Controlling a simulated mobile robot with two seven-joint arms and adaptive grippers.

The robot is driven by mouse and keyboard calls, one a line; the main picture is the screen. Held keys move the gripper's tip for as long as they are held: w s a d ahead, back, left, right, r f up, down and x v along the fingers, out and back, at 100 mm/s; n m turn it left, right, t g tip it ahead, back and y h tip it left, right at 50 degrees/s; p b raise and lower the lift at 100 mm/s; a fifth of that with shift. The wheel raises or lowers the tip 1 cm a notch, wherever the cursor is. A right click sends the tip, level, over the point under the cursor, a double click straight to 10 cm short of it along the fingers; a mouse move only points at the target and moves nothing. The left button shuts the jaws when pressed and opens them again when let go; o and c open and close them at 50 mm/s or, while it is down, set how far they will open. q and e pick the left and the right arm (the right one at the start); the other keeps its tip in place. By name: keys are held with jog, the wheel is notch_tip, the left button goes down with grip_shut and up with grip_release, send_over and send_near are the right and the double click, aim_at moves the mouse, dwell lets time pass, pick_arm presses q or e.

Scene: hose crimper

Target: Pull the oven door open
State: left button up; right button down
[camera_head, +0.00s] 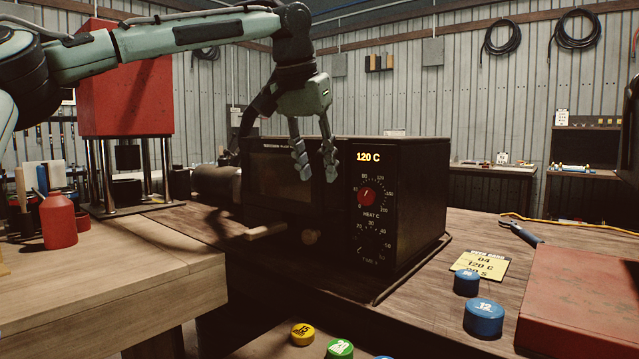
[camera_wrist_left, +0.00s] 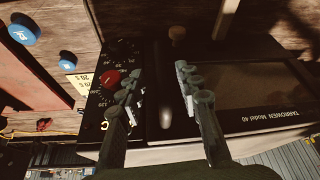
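The black oven (camera_head: 400,210) stands on the wooden bench, with a lit "120 C" display and a red dial (camera_head: 367,196). Its door, with a dark window (camera_head: 280,177), is shut in the front's left part. My left gripper (camera_head: 315,162) points down in front of the door's right side, open, fingers apart. In the left wrist view the open gripper (camera_wrist_left: 160,95) has a pale upright strip (camera_wrist_left: 165,112) between its fingers. I cannot tell whether this is the door handle or a reflection, or whether the fingers touch anything. My right gripper is not in view.
A wooden knob (camera_head: 310,237) and a pale bar (camera_head: 265,231) sit low before the oven. A red press (camera_head: 125,95) stands left. Blue caps (camera_head: 484,317), a yellow card (camera_head: 481,264) and a red box (camera_head: 585,300) lie right. A wooden table (camera_head: 120,285) fills the left foreground.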

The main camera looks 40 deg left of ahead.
aim_at(318, 174)
pick_arm(q)
jog(key=shift+x, duration=2)
grip_shut()
